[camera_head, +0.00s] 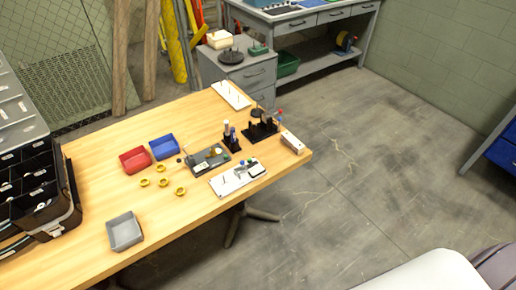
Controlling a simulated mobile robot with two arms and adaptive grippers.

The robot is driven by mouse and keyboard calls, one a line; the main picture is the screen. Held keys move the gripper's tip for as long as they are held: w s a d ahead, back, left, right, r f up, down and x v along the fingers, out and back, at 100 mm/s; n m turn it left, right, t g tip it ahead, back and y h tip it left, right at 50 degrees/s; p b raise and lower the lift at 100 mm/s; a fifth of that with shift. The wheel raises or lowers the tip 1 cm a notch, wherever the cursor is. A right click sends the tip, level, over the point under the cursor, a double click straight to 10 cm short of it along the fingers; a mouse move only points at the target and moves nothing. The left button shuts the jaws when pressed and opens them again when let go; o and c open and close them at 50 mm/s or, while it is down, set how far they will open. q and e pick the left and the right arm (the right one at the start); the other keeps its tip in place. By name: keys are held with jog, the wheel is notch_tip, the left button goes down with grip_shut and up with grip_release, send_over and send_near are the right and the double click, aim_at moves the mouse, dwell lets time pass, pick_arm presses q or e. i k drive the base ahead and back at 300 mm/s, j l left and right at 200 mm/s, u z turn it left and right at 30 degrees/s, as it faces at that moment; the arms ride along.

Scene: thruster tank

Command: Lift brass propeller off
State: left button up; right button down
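Neither of my grippers is in view. A grey test fixture (207,158) sits on the wooden table (230,207) near its middle. A small brass-coloured part (214,150) shows on the fixture; it is too small to tell whether it is the propeller. Several yellow ring-like pieces lie on the wood left of the fixture, among them a near one (181,191) and a left one (145,183). A white board (232,179) with small parts lies just in front of the fixture.
A red bin (135,160), a blue bin (164,147) and an empty grey tray (124,231) stand on the table. Black holders (262,130) are toward the right end. A black organizer (35,185) fills the left end. The floor (350,170) right of the table is clear.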

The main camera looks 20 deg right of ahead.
aim_at(215, 152)
jog(key=z, duration=0.2)
jog(key=i+l+u, duration=0.2)
jog(key=l, duration=0.55)
jog(key=i+l+u, duration=0.25)
jog(key=l, duration=0.55)
jog(key=l+u, duration=0.2)
jog(key=l, duration=0.65)
jog(key=i+l+u, duration=0.1)
jog(key=l+u, duration=0.15)
jog(key=l, duration=0.6)
